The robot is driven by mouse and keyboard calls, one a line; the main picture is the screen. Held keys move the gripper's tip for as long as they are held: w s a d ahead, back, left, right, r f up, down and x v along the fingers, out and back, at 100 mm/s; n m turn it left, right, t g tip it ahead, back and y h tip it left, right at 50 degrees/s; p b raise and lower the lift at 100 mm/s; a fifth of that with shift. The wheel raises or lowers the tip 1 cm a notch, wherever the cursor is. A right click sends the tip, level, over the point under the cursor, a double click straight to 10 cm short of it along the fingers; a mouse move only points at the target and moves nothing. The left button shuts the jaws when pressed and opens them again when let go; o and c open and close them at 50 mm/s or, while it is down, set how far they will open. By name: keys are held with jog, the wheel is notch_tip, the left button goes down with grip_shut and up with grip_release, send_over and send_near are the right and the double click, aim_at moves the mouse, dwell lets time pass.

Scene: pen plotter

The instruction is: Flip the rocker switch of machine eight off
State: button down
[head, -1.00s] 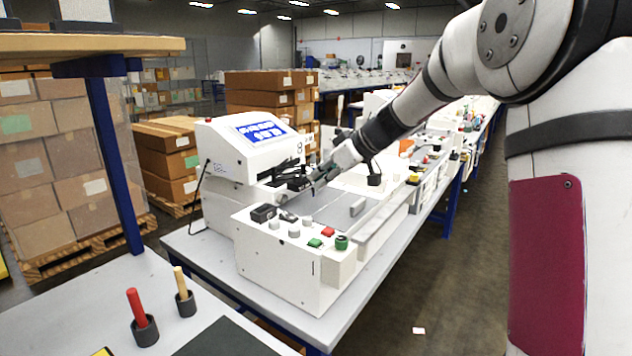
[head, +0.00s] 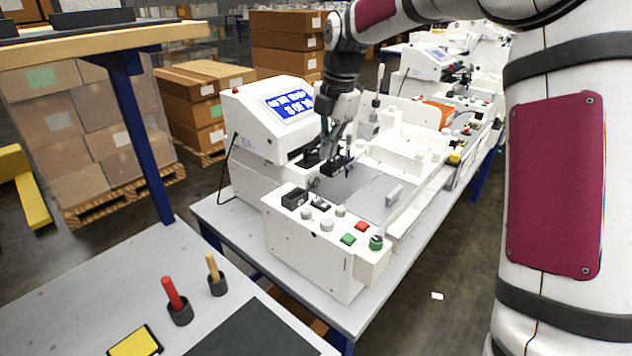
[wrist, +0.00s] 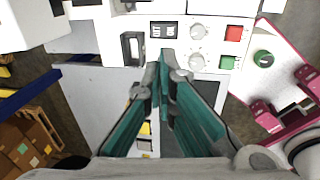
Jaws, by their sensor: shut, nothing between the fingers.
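The near white machine (head: 305,245) stands on the grey bench, with a sloped control panel at its front. A black-framed rocker switch (head: 295,198) sits at the panel's left end. It also shows in the wrist view (wrist: 132,48), and I cannot tell which way it is pressed. My gripper (head: 326,152) points down over the machine in the head view. In the wrist view its teal fingers are shut and empty (wrist: 165,56), tips just right of the rocker and below the small black display (wrist: 163,29). I cannot tell how high the tips are. No machine number is readable now.
White knobs (wrist: 198,32), a red button (wrist: 234,33), a green button (wrist: 227,62) and a green knob (wrist: 263,57) lie right of the fingers. The screen housing (head: 270,105) rises behind the panel's left side. Another machine (head: 430,70) stands farther back.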

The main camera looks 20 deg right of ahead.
aim_at(318, 201)
jog(key=shift+w, duration=0.15)
jog(key=f, duration=0.4)
jog(key=w+f, duration=0.1)
jog(key=f, duration=0.4)
jog(key=a+f+p, duration=0.1)
jog(key=f, duration=0.3)
jog(key=shift+w+a+f, duration=0.1)
jog(key=shift+w+f, duration=0.25)
